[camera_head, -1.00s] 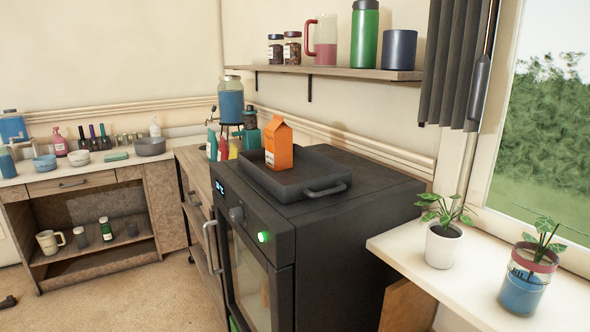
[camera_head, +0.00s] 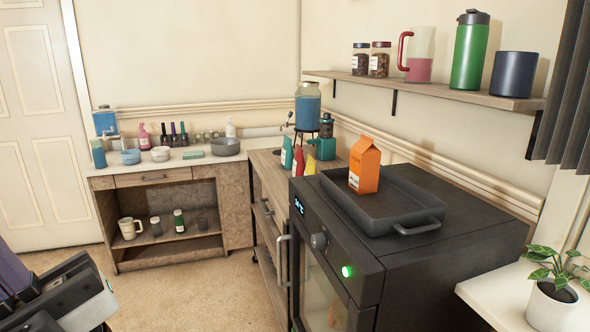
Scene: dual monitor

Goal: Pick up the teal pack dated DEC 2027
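No pack with a readable DEC 2027 date shows. A small flat teal item (camera_head: 193,154) lies on the far counter between the bowls and the grey pot; I cannot tell whether it is a pack. A teal container (camera_head: 287,153) stands by red and yellow bottles on the side cabinet; any date on it is too small to read. A dark and grey end part of my arm, seemingly my gripper (camera_head: 85,298), shows at the lower left edge, cut off by the frame. It is well apart from the counters. Its fingers are not clear.
A black oven (camera_head: 400,262) stands at the right, with a dark tray (camera_head: 398,208) and an orange carton (camera_head: 364,166) on top. A wall shelf (camera_head: 430,88) holds jars and cups. A potted plant (camera_head: 551,302) stands at lower right. Floor (camera_head: 195,292) before the far counter is clear.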

